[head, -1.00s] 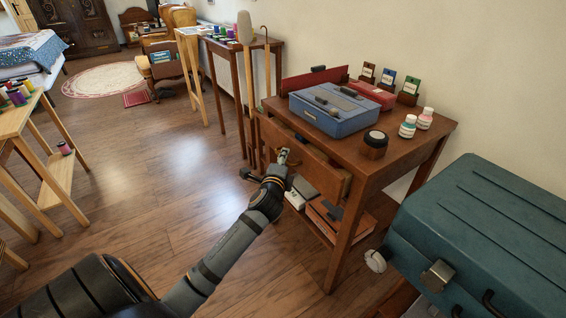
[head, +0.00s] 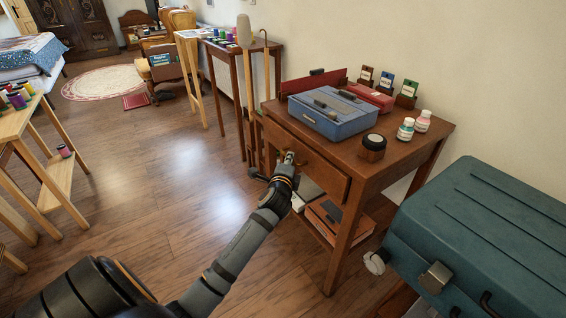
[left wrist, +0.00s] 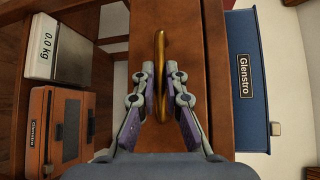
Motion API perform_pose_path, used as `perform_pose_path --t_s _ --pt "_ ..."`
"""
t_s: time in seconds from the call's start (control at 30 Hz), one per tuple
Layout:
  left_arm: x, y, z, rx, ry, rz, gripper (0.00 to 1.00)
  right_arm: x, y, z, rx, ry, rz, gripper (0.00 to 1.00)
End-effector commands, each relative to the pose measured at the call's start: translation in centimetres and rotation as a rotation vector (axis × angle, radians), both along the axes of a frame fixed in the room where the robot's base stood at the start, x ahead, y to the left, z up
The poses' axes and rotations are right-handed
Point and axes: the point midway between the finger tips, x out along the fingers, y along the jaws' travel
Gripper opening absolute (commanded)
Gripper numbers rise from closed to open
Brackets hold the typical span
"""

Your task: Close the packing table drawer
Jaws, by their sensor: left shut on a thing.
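The packing table (head: 415,140) is dark brown wood and stands against the wall. Its drawer front (head: 325,178) looks flush or nearly flush with the table frame in the head view. The drawer front (left wrist: 190,20) also fills the middle of the left wrist view, with a brass handle (left wrist: 160,42) on it. My left gripper (head: 286,161) is at the drawer front. In the left wrist view its fingers (left wrist: 160,95) are shut on the brass handle, one on each side. My right gripper is out of view.
A blue toolbox (head: 335,118), a dark jar (head: 372,147) and two small bottles stand on the tabletop. Below are an orange-brown case (head: 325,215) and a scale (left wrist: 45,45). A large teal chest (head: 480,235) is at the right.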

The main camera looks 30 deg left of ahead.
Motion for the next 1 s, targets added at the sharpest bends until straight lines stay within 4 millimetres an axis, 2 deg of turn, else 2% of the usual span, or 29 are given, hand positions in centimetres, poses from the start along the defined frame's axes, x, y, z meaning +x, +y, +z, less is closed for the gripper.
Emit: perform_pose_path --t_s 0.13,0.4,0.43,0.6,0.87,1.0 --pt "1.4 -0.7 0.2 0.002 0.001 -0.001 0.00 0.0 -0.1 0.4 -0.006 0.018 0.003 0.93" --pt "1.6 -0.8 0.2 0.004 -0.002 -0.004 0.00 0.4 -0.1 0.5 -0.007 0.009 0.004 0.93" --pt "1.6 -0.8 0.3 0.004 -0.003 -0.005 0.13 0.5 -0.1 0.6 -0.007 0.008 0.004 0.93" --pt "1.5 -0.8 0.2 0.004 -0.002 -0.004 0.34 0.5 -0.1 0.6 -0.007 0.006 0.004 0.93" --pt "1.5 -0.8 0.2 0.003 0.000 -0.004 0.34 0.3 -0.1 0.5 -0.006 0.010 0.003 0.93" --pt "0.2 -1.4 0.3 0.001 0.000 -0.004 0.34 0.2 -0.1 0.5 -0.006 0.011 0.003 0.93"
